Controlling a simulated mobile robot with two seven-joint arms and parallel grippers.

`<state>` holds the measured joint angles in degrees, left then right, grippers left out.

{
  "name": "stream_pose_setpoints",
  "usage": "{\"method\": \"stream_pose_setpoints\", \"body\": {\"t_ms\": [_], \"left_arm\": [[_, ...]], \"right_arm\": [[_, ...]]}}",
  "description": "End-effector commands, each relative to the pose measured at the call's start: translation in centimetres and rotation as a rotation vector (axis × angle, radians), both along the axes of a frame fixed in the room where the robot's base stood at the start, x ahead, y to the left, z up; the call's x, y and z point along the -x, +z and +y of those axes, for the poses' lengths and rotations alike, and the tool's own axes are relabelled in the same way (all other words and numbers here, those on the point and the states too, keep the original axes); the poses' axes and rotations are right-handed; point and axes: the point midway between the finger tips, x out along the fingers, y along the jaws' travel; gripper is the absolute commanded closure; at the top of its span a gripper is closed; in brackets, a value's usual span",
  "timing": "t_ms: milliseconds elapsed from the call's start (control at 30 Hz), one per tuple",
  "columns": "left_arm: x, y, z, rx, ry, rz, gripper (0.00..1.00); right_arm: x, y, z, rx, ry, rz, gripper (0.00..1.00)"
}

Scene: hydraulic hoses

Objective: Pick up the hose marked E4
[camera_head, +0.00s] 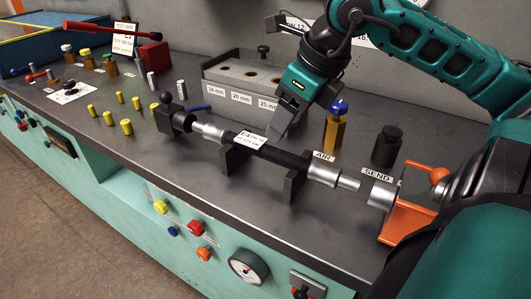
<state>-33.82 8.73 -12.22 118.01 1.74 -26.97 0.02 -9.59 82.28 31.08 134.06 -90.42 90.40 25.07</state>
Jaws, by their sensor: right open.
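The black hose (283,156) marked E4 on a white tag (251,139) lies across two dark upright supports on the bench. It has silver fittings (322,174) at its ends. My right gripper (281,125) reaches in from the upper right. Its grey fingers point down just above and behind the hose near the tag. They look apart from the hose and hold nothing; the gap between them is hard to see. My left gripper is not in view.
Behind the hose stands a grey block with round holes (220,78) and size labels. A brass fitting with a blue cap (336,125) and a black weight (387,147) stand to the right. Several yellow pegs (127,127) stand left. An orange bracket (405,222) is at right.

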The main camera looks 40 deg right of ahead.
Motion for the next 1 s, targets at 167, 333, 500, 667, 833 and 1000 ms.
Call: {"method": "stream_pose_setpoints", "body": {"t_ms": [167,333,500,667,833,1000], "left_arm": [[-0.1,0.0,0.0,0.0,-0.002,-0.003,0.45],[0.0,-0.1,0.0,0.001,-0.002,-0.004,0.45],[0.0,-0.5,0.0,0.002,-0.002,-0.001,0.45],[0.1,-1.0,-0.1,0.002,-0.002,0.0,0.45],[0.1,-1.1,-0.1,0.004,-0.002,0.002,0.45],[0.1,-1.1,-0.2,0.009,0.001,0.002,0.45]], "right_arm": [[-0.9,-2.4,0.2,0.001,-0.001,0.004,0.41],[-1.3,-3.3,0.3,0.001,0.0,0.003,0.41],[-2.0,-5.5,0.5,0.002,0.001,0.007,0.41],[-2.7,-7.1,0.7,0.002,0.001,0.003,0.41],[-3.0,-7.6,0.8,-0.001,0.0,0.0,0.41],[-3.0,-7.6,0.8,-0.001,0.0,-0.001,0.41]]}}
